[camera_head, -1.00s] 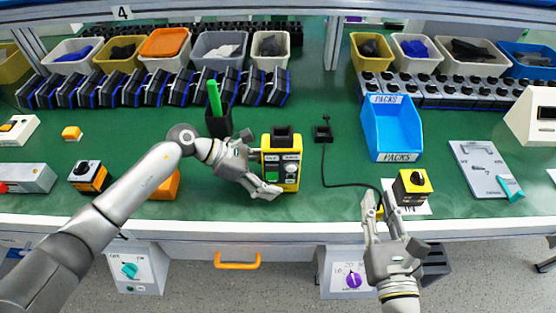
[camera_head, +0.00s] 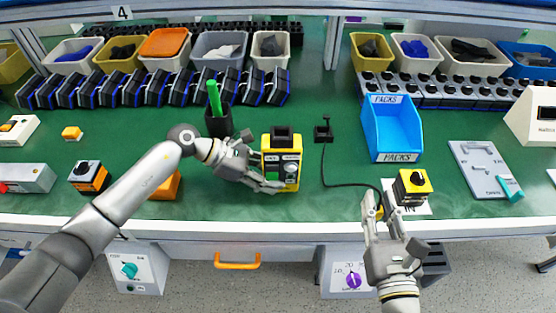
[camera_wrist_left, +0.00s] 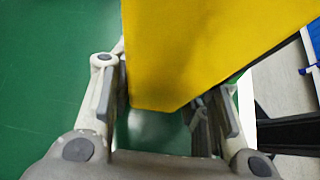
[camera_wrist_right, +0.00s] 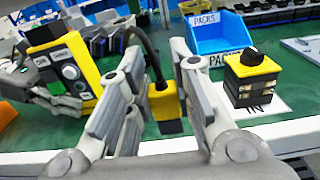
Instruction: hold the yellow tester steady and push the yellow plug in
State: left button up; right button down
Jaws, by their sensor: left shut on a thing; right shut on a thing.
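The yellow tester (camera_head: 297,172), with a dark front panel and a black socket on top, stands upright on the green bench. My left gripper (camera_head: 264,174) is shut on its left side. In the left wrist view, the tester's yellow body (camera_wrist_left: 205,50) lies between the fingers. My right gripper (camera_head: 379,206) is at the bench's front edge, right of the tester and apart from it. It is shut on the yellow plug (camera_wrist_right: 164,103), which has a black end pointing down and a black cable from its top. The right wrist view also shows the tester (camera_wrist_right: 68,72).
The cable (camera_head: 335,184) runs from a small black base (camera_head: 323,132) on the bench. A yellow-and-black switch box (camera_head: 412,188) stands on white paper just right of my right gripper. A blue PACKS bin (camera_head: 392,130) is behind. A dark cup (camera_head: 218,124) stands behind my left gripper.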

jog(key=shift+w, duration=0.1)
dwell(0.7)
jog(key=w+a+r+m+h, duration=0.25)
jog(key=w+a+r, duration=0.45)
jog(key=w, duration=0.4)
jog(key=w+a+r+n+y, duration=0.2)
jog(key=a+r+y, duration=0.1)
jog(key=a+r, duration=0.8)
jog(key=shift+w+a+r+n, duration=0.25)
jog(key=shift+w+r+n, duration=0.1)
jog(key=shift+r, duration=0.25)
jog(key=shift+f, duration=0.1)
jog(key=shift+f, duration=2.8)
jog(key=shift+f, duration=1.65)
